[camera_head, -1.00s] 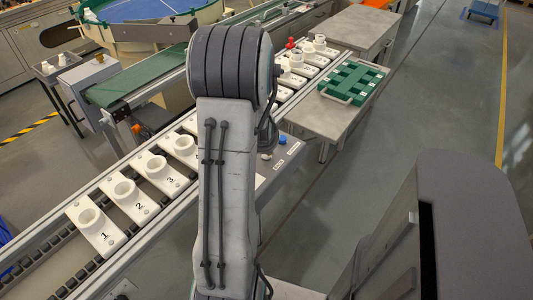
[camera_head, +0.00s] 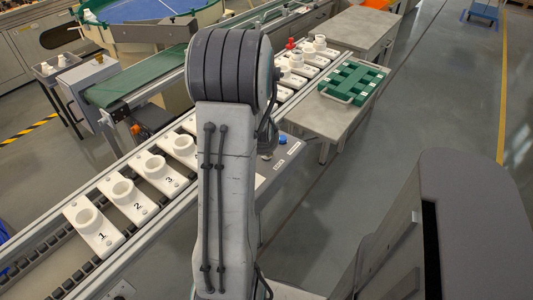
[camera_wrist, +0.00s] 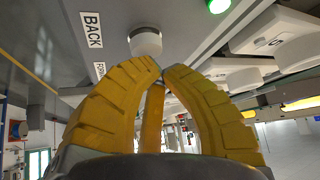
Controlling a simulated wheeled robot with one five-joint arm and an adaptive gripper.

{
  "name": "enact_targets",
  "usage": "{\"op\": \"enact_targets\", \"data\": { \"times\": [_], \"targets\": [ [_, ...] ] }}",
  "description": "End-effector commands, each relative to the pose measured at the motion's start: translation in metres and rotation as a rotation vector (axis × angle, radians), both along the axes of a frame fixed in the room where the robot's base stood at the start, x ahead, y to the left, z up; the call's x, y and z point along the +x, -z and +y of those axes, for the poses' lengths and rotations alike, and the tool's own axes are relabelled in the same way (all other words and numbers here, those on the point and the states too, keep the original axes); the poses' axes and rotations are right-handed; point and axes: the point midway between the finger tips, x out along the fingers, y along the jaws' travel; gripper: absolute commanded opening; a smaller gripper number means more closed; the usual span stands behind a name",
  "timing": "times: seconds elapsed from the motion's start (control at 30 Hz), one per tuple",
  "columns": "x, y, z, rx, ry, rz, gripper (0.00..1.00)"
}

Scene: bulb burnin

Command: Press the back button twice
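In the wrist view a pale round button (camera_wrist: 145,42) sits on a grey panel beside a label reading BACK (camera_wrist: 91,30). A second label (camera_wrist: 99,70) is partly hidden by my yellow finger. My gripper (camera_wrist: 160,70) has its yellow fingertips drawn together, with nothing seen between them. The tips appear just below the button in the picture; I cannot tell whether they touch it. In the head view my arm hides most of the panel, and a blue button (camera_head: 283,139) shows to its right.
A lit green button (camera_wrist: 218,6) is on the panel in the wrist view. A conveyor carries numbered white socket plates (camera_head: 127,199) beside my arm. A green tray (camera_head: 352,82) rests on a grey table at the right. Open floor lies further right.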

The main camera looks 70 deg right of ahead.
Motion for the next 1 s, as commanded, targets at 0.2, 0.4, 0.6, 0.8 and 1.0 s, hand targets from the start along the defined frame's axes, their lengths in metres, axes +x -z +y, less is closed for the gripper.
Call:
{"op": "enact_targets", "data": {
  "times": [0.2,0.4,0.6,0.8,1.0],
  "targets": [
    [0.0,0.0019,0.0,0.0,0.0,0.0,0.0],
    [0.0,0.0037,0.0001,0.0,0.0,0.0,0.0],
    [0.0,0.0054,0.0,0.0,0.0,0.0,0.0],
    [0.0,0.0072,0.0001,0.0,0.0,0.0,0.0],
    [0.0,0.0091,0.0001,0.0,0.0,0.0,0.0]
  ]
}}
